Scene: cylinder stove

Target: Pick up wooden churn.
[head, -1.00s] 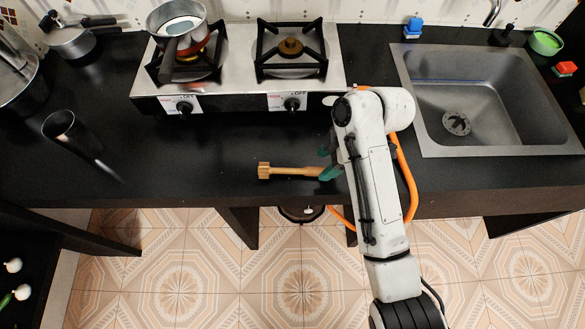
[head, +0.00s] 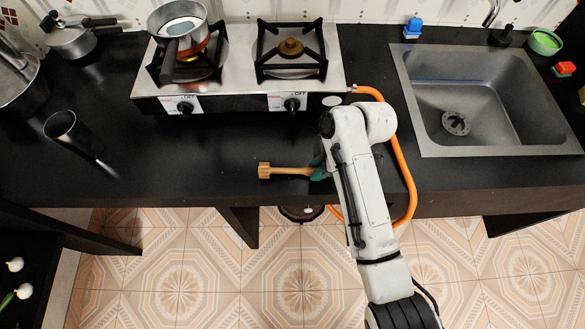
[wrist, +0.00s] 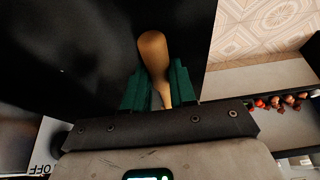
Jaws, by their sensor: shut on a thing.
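The wooden churn (head: 285,170) lies along the black counter in front of the stove, its ridged head pointing left in the head view. My gripper (head: 318,170) is at the right part of its handle, with the green fingers partly hidden by my white arm. In the wrist view, the churn's rounded handle end (wrist: 153,55) shows between the two green fingers (wrist: 158,88). The fingers are shut on the handle. The churn's head is not visible in the wrist view. I cannot tell whether the churn is clear of the counter.
A two-burner stove (head: 225,95) stands behind the churn, with a pot (head: 178,25) on its left burner. A steel sink (head: 480,100) is at the right. An orange hose (head: 402,165) runs beside my arm.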

